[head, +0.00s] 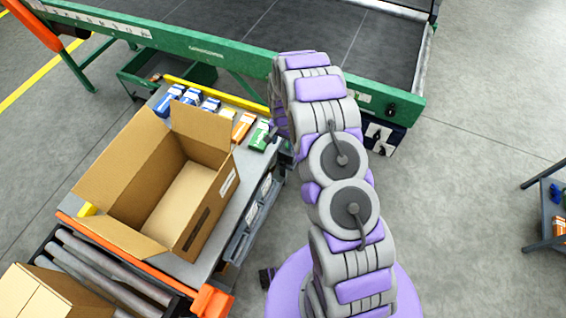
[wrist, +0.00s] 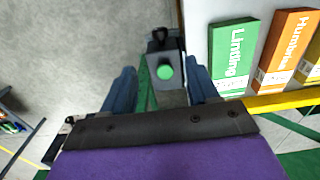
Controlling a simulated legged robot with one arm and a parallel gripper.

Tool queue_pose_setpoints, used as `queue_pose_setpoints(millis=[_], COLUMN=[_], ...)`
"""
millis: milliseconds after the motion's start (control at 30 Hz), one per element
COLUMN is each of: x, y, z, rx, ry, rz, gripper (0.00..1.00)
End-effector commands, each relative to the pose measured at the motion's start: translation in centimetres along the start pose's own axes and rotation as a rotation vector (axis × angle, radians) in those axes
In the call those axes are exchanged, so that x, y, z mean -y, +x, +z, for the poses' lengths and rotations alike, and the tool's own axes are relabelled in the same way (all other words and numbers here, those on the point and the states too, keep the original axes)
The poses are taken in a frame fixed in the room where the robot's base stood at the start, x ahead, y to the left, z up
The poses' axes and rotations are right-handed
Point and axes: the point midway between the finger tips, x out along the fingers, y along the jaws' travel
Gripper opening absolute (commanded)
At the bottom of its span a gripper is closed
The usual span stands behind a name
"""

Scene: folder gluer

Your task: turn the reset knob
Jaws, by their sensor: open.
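In the wrist view, a small dark grey control box (wrist: 168,95) lies beyond my gripper. A round green button (wrist: 165,72) is on its face, and a small black knob-like part (wrist: 157,38) is at its top end. No label is readable, so I cannot confirm which part is the reset knob. My gripper (wrist: 162,92) is open, its two blue fingers on either side of the box in the picture. I cannot tell whether they touch it. In the head view, my arm hides most of the gripper and the box.
A large open cardboard box (head: 205,205) sits on the grey table left of my arm. The green conveyor frame (head: 215,50) runs behind. Floor at right is mostly clear.

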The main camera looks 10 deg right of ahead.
Motion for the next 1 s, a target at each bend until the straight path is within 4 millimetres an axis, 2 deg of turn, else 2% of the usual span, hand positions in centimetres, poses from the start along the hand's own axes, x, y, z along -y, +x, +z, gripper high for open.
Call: queue_pose_setpoints(millis=[200,700,833,1000], x=[-0.1,-0.2,-0.1,0.0], y=[4.6,13.8,15.2,15.8], z=[0.2,0.2,0.1,0.0], rx=[0.004,0.003,0.002,0.000], ry=[-0.001,-0.001,-0.001,-0.001], rz=[0.003,0.003,0.002,0.000], gripper=[0.59,0.59,0.59,0.59])
